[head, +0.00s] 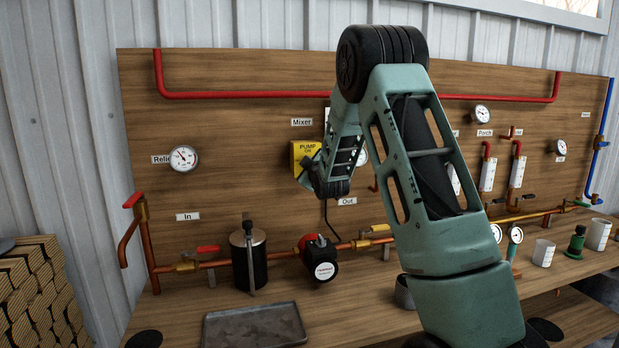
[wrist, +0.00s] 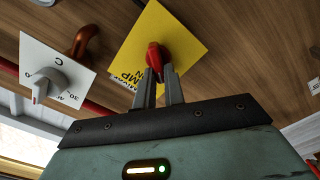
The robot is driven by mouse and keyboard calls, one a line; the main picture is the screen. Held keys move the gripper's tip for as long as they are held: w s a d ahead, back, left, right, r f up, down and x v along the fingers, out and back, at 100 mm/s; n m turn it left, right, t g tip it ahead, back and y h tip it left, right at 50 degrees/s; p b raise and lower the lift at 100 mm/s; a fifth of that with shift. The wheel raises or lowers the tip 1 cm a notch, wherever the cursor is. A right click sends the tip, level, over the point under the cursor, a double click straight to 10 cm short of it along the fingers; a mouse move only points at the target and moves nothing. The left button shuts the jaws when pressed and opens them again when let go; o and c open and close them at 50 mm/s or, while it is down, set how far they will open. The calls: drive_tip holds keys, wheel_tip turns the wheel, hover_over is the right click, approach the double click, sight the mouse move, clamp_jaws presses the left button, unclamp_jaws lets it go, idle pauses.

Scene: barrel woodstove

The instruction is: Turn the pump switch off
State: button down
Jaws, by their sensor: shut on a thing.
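A white plate with a grey knob (wrist: 45,82) sits beside the yellow plate in the wrist view. Below the switch are a black and red pump (head: 318,262), a black canister (head: 249,262) and copper pipes. A metal tray (head: 254,326) lies on the bench.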

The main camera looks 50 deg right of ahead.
drive_tip(key=shift+w+a+f+n+b, duration=0.1)
drive_tip(key=shift+f+n+b, duration=0.1)
drive_tip(key=shift+n+b, duration=1.6)
drive_tip(key=shift+a+f+n+b, duration=0.1)
drive_tip(key=shift+f+n+b, duration=0.1)
drive_tip(key=shift+n+b, duration=1.6)
drive_tip(key=shift+d+n, duration=0.1)
drive_tip(key=shift+n, duration=0.3)
drive_tip(key=c, duration=1.5)
unclamp_jaws()
drive_tip(key=b+v, duration=0.1)
drive_tip(key=v, duration=1.6)
drive_tip(key=shift+s, duration=0.25)
